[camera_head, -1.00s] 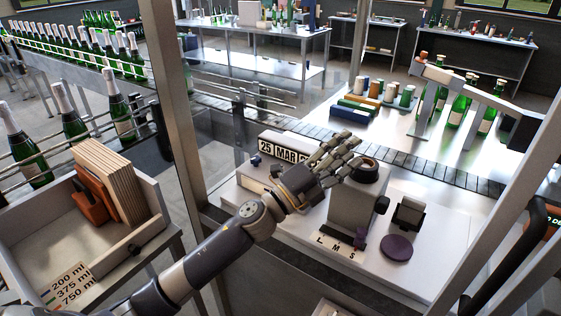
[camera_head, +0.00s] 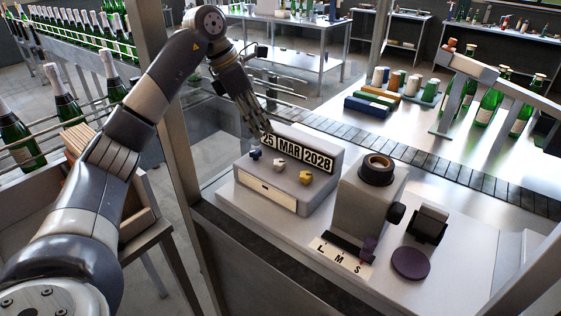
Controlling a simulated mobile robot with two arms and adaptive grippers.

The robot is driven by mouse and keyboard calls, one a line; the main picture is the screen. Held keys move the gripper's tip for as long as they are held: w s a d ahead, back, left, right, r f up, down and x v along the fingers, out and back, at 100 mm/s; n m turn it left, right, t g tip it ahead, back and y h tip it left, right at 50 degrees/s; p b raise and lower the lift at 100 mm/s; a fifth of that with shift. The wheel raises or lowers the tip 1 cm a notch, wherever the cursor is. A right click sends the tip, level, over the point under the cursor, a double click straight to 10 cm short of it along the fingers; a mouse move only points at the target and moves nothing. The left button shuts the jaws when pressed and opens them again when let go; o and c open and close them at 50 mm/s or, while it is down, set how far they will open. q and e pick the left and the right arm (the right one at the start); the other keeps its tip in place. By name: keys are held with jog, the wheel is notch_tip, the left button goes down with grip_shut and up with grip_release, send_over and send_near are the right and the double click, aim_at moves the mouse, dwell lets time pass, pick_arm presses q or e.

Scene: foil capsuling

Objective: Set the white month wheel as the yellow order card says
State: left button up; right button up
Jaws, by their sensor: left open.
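The grey date unit (camera_head: 325,190) stands on the white bench, and its black display (camera_head: 298,154) reads 25 MAR 2028. My left gripper (camera_head: 254,128) is open, fingers pointing down, at the display's left end near the day number. It is apart from the white knob. I cannot make out a yellow order card. My right gripper is not in view.
A grey block with a dark ring (camera_head: 377,168) on top stands right of the date unit. A purple disc (camera_head: 411,263) and an L M S scale (camera_head: 340,256) are in front. A conveyor (camera_head: 420,166) runs behind. An upright frame post (camera_head: 180,170) stands left.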

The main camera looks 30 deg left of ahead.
aim_at(278, 162)
pick_arm(q)
jog(key=x, duration=0.4)
jog(key=p+x, duration=0.1)
jog(key=x, duration=0.7)
jog(key=shift+s+f, duration=0.35)
jog(key=shift+f, duration=0.05)
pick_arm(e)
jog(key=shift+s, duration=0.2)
pick_arm(q)
jog(key=c, duration=1.1)
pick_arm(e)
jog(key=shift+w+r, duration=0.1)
